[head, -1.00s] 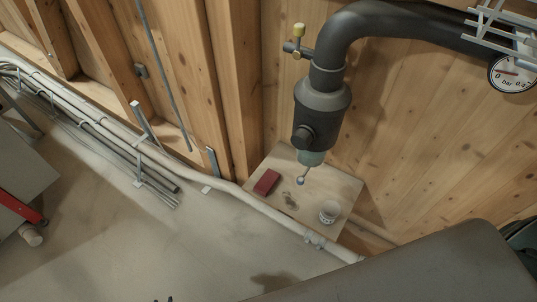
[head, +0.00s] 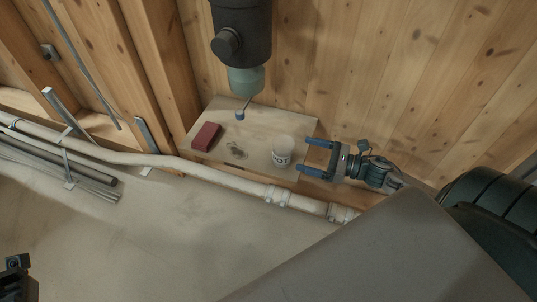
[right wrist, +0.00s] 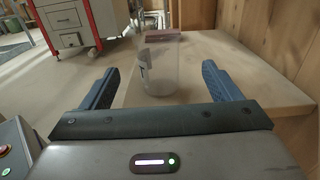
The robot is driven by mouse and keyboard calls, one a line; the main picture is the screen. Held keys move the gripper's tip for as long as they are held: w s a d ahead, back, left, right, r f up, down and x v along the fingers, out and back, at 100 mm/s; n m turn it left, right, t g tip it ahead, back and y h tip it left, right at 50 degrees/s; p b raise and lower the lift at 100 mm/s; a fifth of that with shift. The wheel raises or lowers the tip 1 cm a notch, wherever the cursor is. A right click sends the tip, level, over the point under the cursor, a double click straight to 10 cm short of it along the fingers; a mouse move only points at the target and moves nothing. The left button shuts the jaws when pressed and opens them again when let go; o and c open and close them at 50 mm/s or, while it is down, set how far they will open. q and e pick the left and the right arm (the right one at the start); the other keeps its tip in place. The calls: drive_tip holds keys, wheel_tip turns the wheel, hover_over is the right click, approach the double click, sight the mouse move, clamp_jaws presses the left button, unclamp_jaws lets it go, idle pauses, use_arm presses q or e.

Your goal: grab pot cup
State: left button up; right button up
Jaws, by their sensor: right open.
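The pot cup (head: 283,152) is a whitish cup with dark lettering, standing upright at the right front part of a small wooden shelf (head: 262,124). My right gripper (head: 318,157) is open, just right of the cup, its blue fingers pointing at it. In the right wrist view the cup (right wrist: 158,66) looks translucent and stands ahead, between the lines of the two open fingers (right wrist: 165,84), with nothing held. At the lower left edge of the head view a small dark part of my left gripper (head: 17,275) shows; its jaws are not clear.
A red block (head: 205,136) lies on the shelf's left side, and a dark stain marks its middle. A dark pipe with a valve (head: 240,40) hangs above the shelf. A pale pipe (head: 230,180) runs along its front. A wooden wall stands behind.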

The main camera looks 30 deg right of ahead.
sight(277, 146)
drive_tip(key=x, duration=0.4)
drive_tip(key=shift+w+a+b, duration=0.1)
drive_tip(key=shift+w+b, duration=0.1)
drive_tip(key=shift+b, duration=0.2)
drive_tip(key=shift+x, duration=2.8)
drive_tip(key=shift+s+a, duration=0.15)
drive_tip(key=shift+c, duration=0.4)
drive_tip(key=shift+r, duration=0.1)
drive_tip(key=c, duration=1)
